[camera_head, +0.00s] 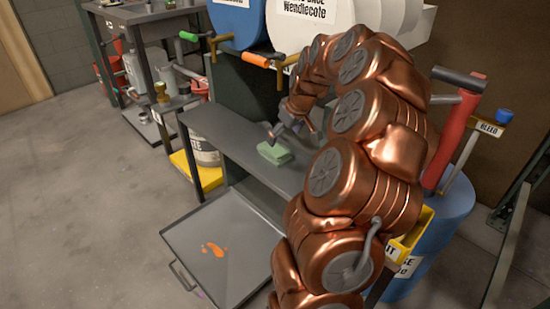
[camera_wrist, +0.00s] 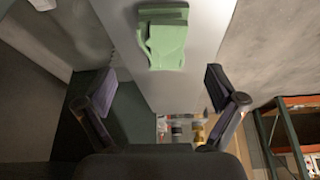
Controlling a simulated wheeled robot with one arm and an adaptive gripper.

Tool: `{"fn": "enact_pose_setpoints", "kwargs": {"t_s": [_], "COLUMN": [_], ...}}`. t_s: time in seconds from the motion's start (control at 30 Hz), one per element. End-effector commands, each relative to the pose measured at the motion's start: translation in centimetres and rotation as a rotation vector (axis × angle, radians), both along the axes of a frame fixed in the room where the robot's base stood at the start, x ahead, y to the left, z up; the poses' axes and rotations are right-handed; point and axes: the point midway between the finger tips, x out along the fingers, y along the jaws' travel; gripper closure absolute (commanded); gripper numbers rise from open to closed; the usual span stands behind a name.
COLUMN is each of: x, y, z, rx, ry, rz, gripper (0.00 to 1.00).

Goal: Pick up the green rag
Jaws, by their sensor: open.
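The green rag (camera_head: 275,153) lies folded on a grey shelf (camera_head: 225,130) in the head view. In the wrist view the rag (camera_wrist: 164,36) shows at the top middle, beyond the fingertips, on the light grey shelf surface (camera_wrist: 200,50). My gripper (camera_wrist: 160,82) is open, its two dark fingers spread wide with nothing between them. In the head view my gripper (camera_head: 275,132) is just behind the rag, close above the shelf. I cannot tell whether it touches the rag. My copper arm hides the right part of the shelf.
A grey tray (camera_head: 185,240) with an orange spill lies on the floor below the shelf. Drums with taps (camera_head: 257,60) stand above the back of the shelf. A blue barrel (camera_head: 455,215) and a red cylinder (camera_head: 450,140) are at right.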

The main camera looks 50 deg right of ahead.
Motion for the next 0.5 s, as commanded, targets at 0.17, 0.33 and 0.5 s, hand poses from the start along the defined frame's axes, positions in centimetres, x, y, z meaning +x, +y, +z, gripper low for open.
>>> {"fn": "enact_pose_setpoints", "kwargs": {"t_s": [0.17,0.33,0.5], "x": [0.7,0.9,1.5], "y": [0.1,0.2,0.5], "z": [-1.6,-2.7,-5.1], "rx": [0.000,0.000,0.003], "ry": [0.000,0.001,0.005], "rz": [0.001,0.002,0.003], "gripper": [0.06,0.06,0.06]}}
